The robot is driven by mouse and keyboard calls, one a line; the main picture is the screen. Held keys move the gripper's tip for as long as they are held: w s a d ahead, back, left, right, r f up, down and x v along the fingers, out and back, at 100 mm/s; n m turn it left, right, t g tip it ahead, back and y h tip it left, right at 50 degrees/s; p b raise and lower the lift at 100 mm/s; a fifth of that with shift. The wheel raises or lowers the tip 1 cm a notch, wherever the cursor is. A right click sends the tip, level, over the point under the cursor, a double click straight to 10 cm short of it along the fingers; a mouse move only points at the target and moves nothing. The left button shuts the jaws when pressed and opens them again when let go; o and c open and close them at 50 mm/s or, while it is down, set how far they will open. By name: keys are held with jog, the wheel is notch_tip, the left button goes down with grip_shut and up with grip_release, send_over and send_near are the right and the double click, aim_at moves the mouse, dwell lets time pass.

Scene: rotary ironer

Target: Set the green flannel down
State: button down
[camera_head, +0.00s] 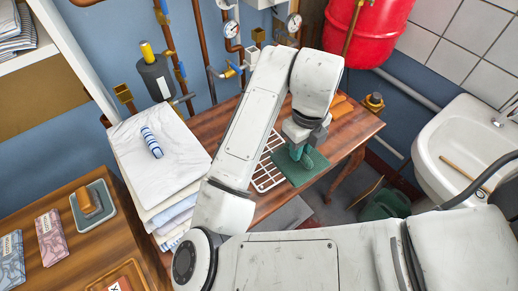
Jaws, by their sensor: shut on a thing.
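The green flannel (311,168) is at the right side of the white wire rack (262,180), over the wooden table (341,125). My gripper (299,150) points down and is shut on the flannel, with its cloth bunched up at the fingers and spread flat below. The fingertips are mostly hidden by the wrist and the cloth. I cannot tell whether the flannel's underside touches the rack or the table.
A stack of folded linen (170,180) with a rolled blue-striped cloth (152,142) stands left of the rack. A wooden cabinet (88,256) is at lower left. A white sink (461,150) is at right. Pipes and gauges line the back wall. The table's right end has bare wood.

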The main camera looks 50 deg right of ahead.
jog(key=w+d+f, duration=0.1)
jog(key=w+f, duration=0.1)
jog(key=w, duration=0.2)
jog(key=w+d+f+p, duration=0.1)
jog(key=w+f, duration=0.2)
jog(key=w, duration=0.1)
jog(key=w+d+f, duration=0.1)
jog(key=w+f, duration=0.2)
jog(key=w, duration=0.1)
jog(key=shift+w+d+f+p, duration=0.1)
jog(key=shift+d+f+p, duration=0.1)
jog(key=shift+p, duration=0.1)
jog(key=shift+w+d+f, duration=0.2)
jog(key=shift+w+f, duration=0.4)
jog(key=shift+f, duration=0.15)
jog(key=shift+f+p, duration=0.45)
jog(key=shift+f, duration=1.05)
jog(key=shift+f, duration=0.1)
jog(key=c, duration=1)
grip_release()
jog(key=shift+c, duration=0.2)
